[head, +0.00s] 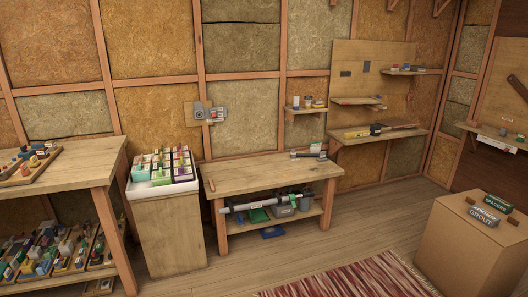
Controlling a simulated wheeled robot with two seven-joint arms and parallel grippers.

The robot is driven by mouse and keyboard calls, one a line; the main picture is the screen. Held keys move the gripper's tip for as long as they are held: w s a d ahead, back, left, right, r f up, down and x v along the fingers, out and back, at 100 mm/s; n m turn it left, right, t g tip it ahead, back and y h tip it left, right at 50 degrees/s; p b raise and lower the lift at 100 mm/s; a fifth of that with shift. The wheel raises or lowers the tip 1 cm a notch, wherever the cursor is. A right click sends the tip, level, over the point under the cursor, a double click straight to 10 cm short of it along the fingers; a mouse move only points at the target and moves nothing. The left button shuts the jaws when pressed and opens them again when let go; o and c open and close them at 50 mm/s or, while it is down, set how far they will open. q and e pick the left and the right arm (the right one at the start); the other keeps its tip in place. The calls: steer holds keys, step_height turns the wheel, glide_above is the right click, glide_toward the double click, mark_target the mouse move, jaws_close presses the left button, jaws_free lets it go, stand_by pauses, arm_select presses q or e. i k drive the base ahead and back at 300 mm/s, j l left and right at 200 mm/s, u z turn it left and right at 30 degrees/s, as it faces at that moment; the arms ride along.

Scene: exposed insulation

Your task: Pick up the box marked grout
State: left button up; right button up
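The box marked grout (483,217) is a grey box with white lettering. It lies on top of a large brown cardboard carton (455,247) at the right edge of the head view. A dark green box marked spacers (497,203) lies right behind it, very close; I cannot tell if the two touch. Neither of my grippers shows in the head view.
A low wooden workbench (262,172) stands at the middle by the wall. A white tray of small boxes (147,188) sits on a wooden cabinet left of it. A patterned red rug (350,278) lies on the open floor left of the carton.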

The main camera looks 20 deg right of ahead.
mark_target(487, 218)
steer(key=i+l+z, duration=0.2)
steer(key=i+z, duration=1.25)
steer(key=i+j+z, duration=0.35)
steer(key=z, duration=0.15)
steer(key=i+l+z, duration=0.2)
steer(key=i+z, duration=0.25)
steer(key=i, duration=0.3)
steer(key=i+j+z, duration=0.1)
steer(key=i+z, duration=0.35)
steer(key=i, duration=0.25)
